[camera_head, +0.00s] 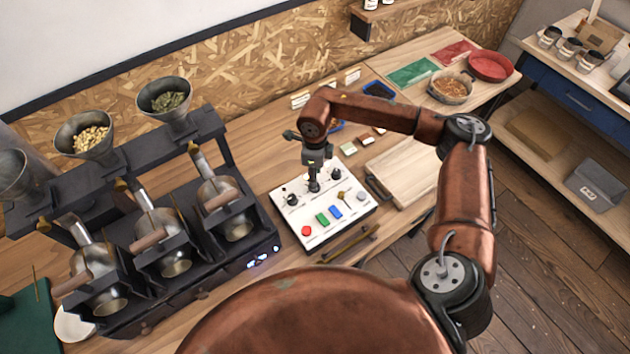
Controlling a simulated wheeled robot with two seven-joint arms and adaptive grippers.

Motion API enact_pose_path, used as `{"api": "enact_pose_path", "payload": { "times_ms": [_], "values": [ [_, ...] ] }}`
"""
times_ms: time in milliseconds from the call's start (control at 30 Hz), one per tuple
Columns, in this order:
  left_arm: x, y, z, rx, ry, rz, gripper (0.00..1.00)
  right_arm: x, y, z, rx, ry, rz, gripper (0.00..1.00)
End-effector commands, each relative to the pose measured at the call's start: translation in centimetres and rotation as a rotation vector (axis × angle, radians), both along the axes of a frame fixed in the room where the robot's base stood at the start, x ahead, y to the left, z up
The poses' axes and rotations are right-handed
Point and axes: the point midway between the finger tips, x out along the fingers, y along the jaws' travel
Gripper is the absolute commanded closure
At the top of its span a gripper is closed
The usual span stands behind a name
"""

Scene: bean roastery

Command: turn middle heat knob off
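A white control panel (318,237) lies on the bench, to the right of the roasters. It has a row of black knobs along its far side: a left knob (291,199) and a right knob (336,175) show clearly. The middle knob's place is mostly hidden by my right gripper (314,184), which points down there, its tips at or just above the knob. The fingers look close together, but I cannot tell whether they grip the knob. The middle knob's setting cannot be read. My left gripper is not in view.
The panel also bears a red button (306,230), a green button (322,218), a blue button (335,211) and a small lever (344,197). Three roasting drums in a black frame (222,138) stand left. A wooden board (405,170) and a dark-handled tool (349,243) lie close by.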

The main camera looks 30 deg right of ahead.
Motion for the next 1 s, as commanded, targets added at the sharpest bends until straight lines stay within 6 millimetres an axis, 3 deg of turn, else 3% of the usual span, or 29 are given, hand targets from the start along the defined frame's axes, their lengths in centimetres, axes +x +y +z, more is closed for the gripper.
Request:
{"api": "enact_pose_path", "payload": {
  "times_ms": [200, 400, 1000],
  "values": [
    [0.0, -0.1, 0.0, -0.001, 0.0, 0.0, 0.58, 0.1, 0.0, 4.7, 0.0, -0.004, 0.001, 0.57],
    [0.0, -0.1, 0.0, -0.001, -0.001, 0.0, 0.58, 0.0, -0.1, 7.3, -0.001, -0.002, 0.0, 0.57],
    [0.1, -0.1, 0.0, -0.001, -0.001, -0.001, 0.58, 0.0, 0.0, 8.1, -0.001, 0.001, 0.0, 0.57]
  ]
}}
